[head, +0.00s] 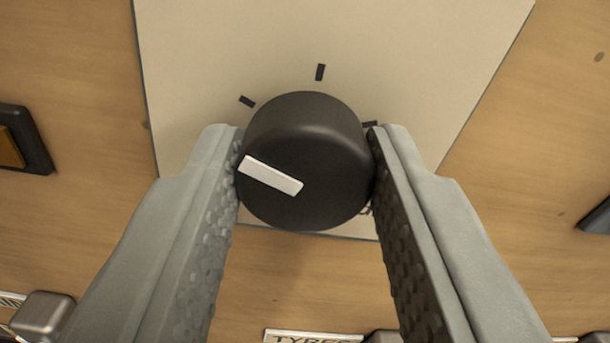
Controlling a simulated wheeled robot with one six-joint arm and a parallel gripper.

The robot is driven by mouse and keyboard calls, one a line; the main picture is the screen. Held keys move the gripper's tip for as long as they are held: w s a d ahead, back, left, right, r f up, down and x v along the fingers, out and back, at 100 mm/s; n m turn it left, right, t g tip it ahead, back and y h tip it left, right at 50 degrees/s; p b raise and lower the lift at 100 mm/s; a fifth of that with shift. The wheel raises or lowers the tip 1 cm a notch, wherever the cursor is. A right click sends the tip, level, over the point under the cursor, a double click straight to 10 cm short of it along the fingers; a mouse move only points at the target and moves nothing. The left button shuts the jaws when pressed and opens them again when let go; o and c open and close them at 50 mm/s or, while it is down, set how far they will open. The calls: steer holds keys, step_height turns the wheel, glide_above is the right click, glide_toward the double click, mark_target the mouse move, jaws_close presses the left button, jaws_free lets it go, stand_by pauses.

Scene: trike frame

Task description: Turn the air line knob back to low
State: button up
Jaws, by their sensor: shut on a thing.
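The air line knob (315,150) is a round black dial with a white pointer bar (270,175) on its face. The pointer aims to the left and slightly up. The knob sits on a cream plate (420,60) with dark tick marks at its upper left, top and right. My gripper (306,165) is shut on the knob, one grey textured finger against its left side and one against its right. Lettering at the plate's lower right is mostly hidden by the knob and the right finger.
The plate is fixed on a wooden panel (80,80). A dark-framed part with an amber middle (12,148) is at the left edge, and a dark part (597,215) at the right edge. A label (312,337) and a grey metallic block (42,316) lie along the bottom.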

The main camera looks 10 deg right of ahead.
steer(key=n, duration=1.3)
steer(key=shift+f, duration=0.1)
steer(key=shift+n, duration=0.4)
steer(key=o, duration=1)
steer(key=shift+s, duration=0.1)
steer(key=s, duration=1.7)
